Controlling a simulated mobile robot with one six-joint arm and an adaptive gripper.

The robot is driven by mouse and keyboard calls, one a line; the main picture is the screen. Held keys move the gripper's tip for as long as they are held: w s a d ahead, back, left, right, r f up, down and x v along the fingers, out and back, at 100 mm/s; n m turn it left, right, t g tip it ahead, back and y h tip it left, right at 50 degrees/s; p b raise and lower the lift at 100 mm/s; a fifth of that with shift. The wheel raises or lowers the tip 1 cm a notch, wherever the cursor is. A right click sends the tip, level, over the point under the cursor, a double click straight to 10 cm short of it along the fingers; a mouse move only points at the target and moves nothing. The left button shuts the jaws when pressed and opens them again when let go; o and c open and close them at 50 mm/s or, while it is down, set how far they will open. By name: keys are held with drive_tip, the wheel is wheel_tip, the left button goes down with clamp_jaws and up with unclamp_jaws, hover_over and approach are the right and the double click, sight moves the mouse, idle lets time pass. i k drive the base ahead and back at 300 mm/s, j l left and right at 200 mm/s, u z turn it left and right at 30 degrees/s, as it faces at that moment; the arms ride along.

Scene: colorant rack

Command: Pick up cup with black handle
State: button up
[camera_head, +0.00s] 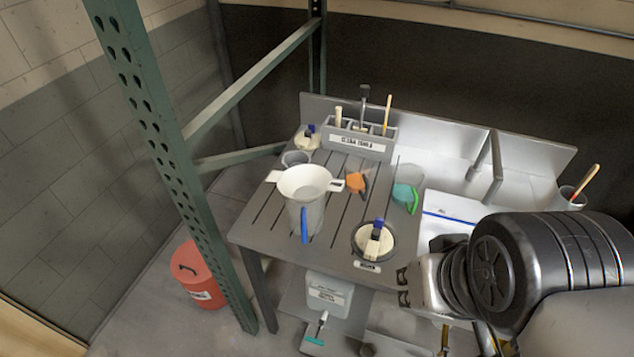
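A clear cup with a green handle (408,195) stands farther right. My arm fills the lower right, and my gripper's fingers do not show.
A labelled tool holder (358,143) stands at the table's back. A round white-lidded container (373,241) sits at the front right. A green metal post (165,130) rises at the left, near a red bucket (197,275).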

sight(358, 168)
drive_tip(key=i+j, duration=0.2)
drive_tip(key=j, duration=0.2)
drive_tip(key=i+j+z, duration=0.3)
drive_tip(key=j+z, duration=0.25)
drive_tip(key=j, duration=0.25)
drive_tip(key=i+j+z, duration=0.1)
drive_tip(key=j+z, duration=0.2)
drive_tip(key=j, duration=0.15)
drive_tip(key=z, duration=1.45)
